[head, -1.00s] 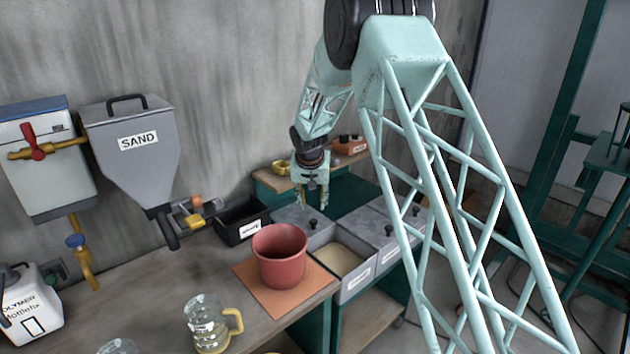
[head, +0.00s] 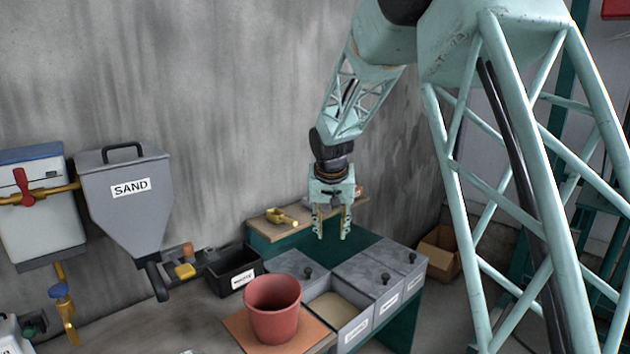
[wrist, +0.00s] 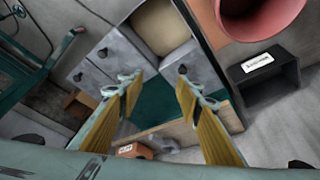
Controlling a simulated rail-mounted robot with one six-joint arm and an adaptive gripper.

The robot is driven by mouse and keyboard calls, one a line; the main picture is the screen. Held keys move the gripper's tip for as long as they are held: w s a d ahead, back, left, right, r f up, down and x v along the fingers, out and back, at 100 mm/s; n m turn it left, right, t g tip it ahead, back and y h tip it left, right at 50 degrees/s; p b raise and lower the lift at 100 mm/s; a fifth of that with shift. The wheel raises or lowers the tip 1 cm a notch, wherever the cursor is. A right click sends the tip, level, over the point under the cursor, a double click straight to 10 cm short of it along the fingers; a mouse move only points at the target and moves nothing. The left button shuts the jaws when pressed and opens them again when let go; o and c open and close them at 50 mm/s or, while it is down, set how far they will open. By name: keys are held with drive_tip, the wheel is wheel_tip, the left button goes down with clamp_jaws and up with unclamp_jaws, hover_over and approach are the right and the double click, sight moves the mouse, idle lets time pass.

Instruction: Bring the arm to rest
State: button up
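My gripper (head: 332,222) hangs from my mint-green lattice arm, fingers pointing down, over the teal surface behind the grey lidded bins. In the wrist view its two yellow-padded fingers (wrist: 158,92) stand apart with nothing between them. The gripper is open and empty, and it touches nothing that I can see.
A red pot (head: 273,310) stands on an orange mat (head: 240,330) at the bench's front. Grey bins (head: 375,275) lie right of it, one open with pale contents. A black box (head: 233,268), the SAND hopper (head: 128,205) and a brass-coloured tool (head: 281,217) are nearby. A cardboard box (head: 440,250) sits at right.

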drive_tip(key=s+d+r+b, duration=0.1)
drive_tip(key=s+d+r, duration=0.35)
drive_tip(key=s, duration=0.55)
drive_tip(key=s+d+r+b, duration=0.1)
drive_tip(key=s+d+r, duration=0.2)
drive_tip(key=s+r, duration=0.45)
drive_tip(key=s+d+r, duration=0.3)
drive_tip(key=s+d, duration=0.1)
drive_tip(key=s, duration=0.7)
drive_tip(key=s+d+f+b, duration=0.1)
drive_tip(key=s+d, duration=0.1)
drive_tip(key=s, duration=1.4)
drive_tip(key=s+d+f+b, duration=0.1)
drive_tip(key=s+d+f, duration=0.1)
drive_tip(key=s, duration=1.5)
drive_tip(key=shift+d+n+b, duration=0.2)
drive_tip(key=shift+n+b, duration=0.1)
drive_tip(key=shift+b, duration=0.05)
drive_tip(key=shift+f, duration=0.15)
wheel_tip(320, 180, down, 5)
drive_tip(key=b, duration=0.5)
wheel_tip(320, 180, down, 8)
drive_tip(key=b, duration=0.8)
